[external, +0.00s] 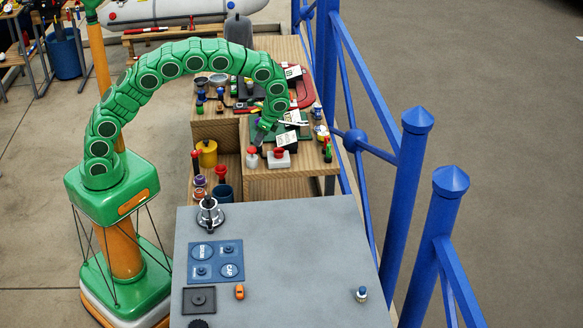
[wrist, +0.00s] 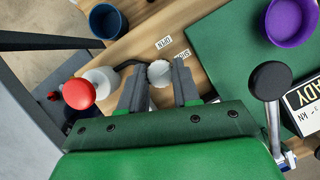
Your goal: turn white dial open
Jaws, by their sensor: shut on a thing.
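The white dial (wrist: 160,73) is a small round knob in the wrist view, between the fingertips of my gripper (wrist: 159,88). The gripper is shut on it, with one grey finger on each side. Two small white labels lie just beyond the dial on the wood: an OPEN label (wrist: 163,43) and a second label (wrist: 183,56) that seems to read SHUT. In the external view my gripper (external: 260,138) reaches down to the far wooden bench. I cannot make out the dial there.
A red knob (wrist: 78,93) and a white round part (wrist: 100,82) stand left of the gripper. A black-knobbed lever (wrist: 270,80) rises close on the right. A blue cup (wrist: 105,20) and a purple cup (wrist: 290,20) are farther off. Blue railing (external: 400,205) runs along the right.

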